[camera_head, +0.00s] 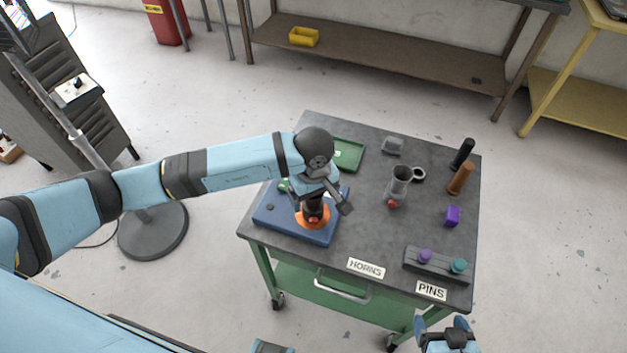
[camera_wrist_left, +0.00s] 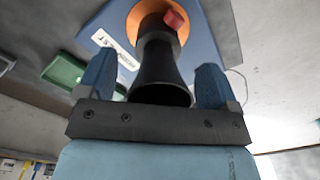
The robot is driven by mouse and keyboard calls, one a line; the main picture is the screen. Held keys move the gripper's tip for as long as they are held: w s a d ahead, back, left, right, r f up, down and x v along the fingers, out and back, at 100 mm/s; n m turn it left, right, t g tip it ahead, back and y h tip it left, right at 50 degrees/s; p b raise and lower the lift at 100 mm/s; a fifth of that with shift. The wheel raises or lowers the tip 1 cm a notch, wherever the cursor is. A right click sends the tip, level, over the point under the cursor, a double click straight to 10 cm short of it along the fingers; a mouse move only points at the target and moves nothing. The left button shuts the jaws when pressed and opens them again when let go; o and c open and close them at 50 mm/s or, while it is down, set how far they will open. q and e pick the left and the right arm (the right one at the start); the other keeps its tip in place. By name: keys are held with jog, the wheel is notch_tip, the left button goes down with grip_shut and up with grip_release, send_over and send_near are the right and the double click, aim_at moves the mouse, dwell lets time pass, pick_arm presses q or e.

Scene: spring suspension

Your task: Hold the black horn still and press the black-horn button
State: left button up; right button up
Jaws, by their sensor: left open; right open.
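The black horn (camera_wrist_left: 158,68) stands on an orange disc (camera_head: 301,219) on the blue base (camera_head: 278,229). My left gripper (camera_wrist_left: 160,85) is open, with one finger on each side of the horn's flared end; I cannot tell whether either finger touches it. In the head view my left gripper (camera_head: 318,190) is over the base and hides much of the horn. The red button (camera_wrist_left: 174,20) is on the horn's side near the disc and also shows in the head view (camera_head: 313,220). My right gripper (camera_head: 446,327) is open and empty, beyond the table's front edge.
A grey horn (camera_head: 399,180) with a red button (camera_head: 393,203) stands mid-table. Black (camera_head: 464,151) and brown (camera_head: 460,179) cylinders and a purple block (camera_head: 452,216) are on the right. A pin rack (camera_head: 437,264) is front right. A green tray (camera_head: 349,155) lies behind the base.

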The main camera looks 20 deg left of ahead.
pick_arm(q)
jog(key=shift+f, duration=0.4)
jog(key=c, duration=1.1)
jog(key=shift+o, duration=1.3)
jog(key=shift+c, duration=1.2)
